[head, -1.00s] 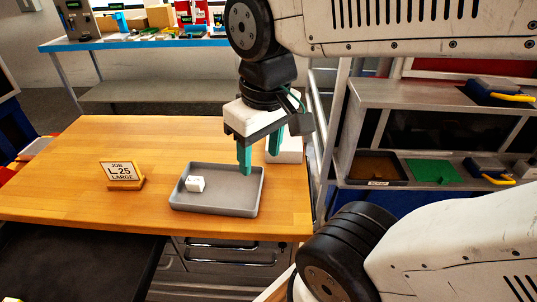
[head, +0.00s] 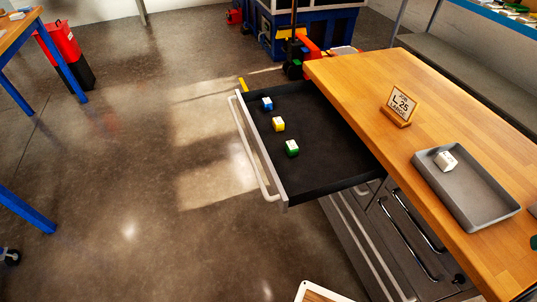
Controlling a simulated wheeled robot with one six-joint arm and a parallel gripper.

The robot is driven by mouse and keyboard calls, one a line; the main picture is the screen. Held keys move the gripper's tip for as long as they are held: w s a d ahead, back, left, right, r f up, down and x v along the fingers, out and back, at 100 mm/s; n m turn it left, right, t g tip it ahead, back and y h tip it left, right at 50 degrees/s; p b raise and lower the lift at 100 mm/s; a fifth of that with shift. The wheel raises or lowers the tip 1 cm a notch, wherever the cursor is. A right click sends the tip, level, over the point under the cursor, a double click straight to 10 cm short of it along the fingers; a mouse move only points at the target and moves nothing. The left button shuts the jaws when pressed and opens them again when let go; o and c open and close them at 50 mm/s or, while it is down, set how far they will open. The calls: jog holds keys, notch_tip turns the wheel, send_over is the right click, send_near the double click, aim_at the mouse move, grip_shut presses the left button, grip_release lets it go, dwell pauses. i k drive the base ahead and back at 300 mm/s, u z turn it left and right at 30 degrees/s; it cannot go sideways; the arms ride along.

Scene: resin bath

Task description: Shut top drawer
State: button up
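The top drawer (head: 325,150) is pulled far out from under the wooden workbench (head: 440,110), toward the left of the head view. Its inside is dark, and its grey front (head: 262,150) carries a long pale bar handle (head: 250,150). Three small blocks lie in it: one blue and white (head: 267,104), one yellow and white (head: 278,124), one green and white (head: 292,148). My gripper is almost wholly out of view. Only a teal sliver (head: 534,242), seemingly a fingertip, shows at the right edge beyond the tray, far from the drawer. Its opening cannot be seen.
On the bench stand a job sign (head: 402,103) and a grey tray (head: 450,192) holding a white block (head: 446,161). Lower cabinet fronts with bar handles (head: 412,245) are below. The floor (head: 150,180) left of the drawer is clear.

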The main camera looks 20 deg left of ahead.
aim_at(331, 158)
jog(key=k, duration=0.2)
jog(key=u, duration=2.3)
jog(key=k, duration=0.7)
jog(key=z, duration=0.9)
jog(key=i, duration=1.15)
jog(key=u, duration=0.05)
